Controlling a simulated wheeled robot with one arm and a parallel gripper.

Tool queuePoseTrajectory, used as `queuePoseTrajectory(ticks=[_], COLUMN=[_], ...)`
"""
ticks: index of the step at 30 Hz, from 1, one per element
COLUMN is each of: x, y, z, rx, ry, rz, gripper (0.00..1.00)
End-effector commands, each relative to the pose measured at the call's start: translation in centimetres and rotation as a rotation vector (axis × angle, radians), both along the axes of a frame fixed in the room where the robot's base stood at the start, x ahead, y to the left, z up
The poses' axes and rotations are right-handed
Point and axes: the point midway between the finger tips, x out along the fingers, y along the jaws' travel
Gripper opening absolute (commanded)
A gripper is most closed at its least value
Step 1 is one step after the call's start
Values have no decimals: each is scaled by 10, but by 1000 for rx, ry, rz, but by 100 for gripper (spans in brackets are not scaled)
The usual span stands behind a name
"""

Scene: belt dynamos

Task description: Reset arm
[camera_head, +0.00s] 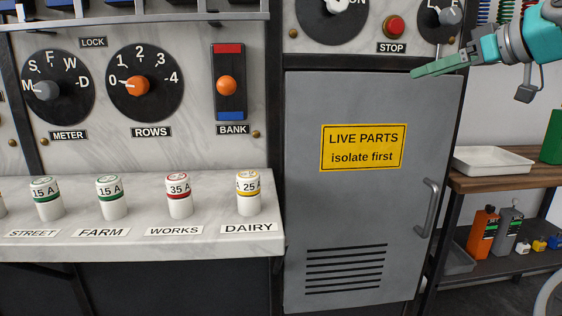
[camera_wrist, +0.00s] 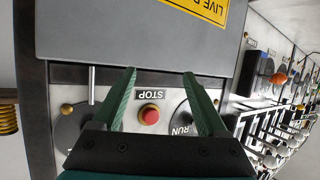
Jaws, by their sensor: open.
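My gripper (camera_head: 440,66) is at the upper right of the head view, in front of the top right part of the cabinet, and its green finger points left. In the wrist view my gripper (camera_wrist: 160,90) has its two green fingers wide apart, with nothing between them. Beyond them is the panel with the red STOP button (camera_wrist: 149,115), which also shows in the head view (camera_head: 394,26). A dial marked RUN (camera_wrist: 184,118) is beside it, partly hidden by a finger.
The grey cabinet door (camera_head: 350,210) is shut, with a yellow LIVE PARTS label (camera_head: 363,147). A marble ledge (camera_head: 140,240) holds several fuses at left. A white tray (camera_head: 493,161) is on a wooden-topped shelf at right, with bottles (camera_head: 483,232) below.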

Motion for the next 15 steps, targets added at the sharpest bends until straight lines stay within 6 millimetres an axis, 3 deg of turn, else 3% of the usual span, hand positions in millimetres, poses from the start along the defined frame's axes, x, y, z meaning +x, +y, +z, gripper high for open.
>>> queuePoseTrajectory(ticks=[3,8,15], x=[-3,-16,-60], y=[47,101,165], z=[-34,-87,-180], rx=[32,50,23], ry=[136,322,601], rz=[32,43,13], gripper=[76,76,76])
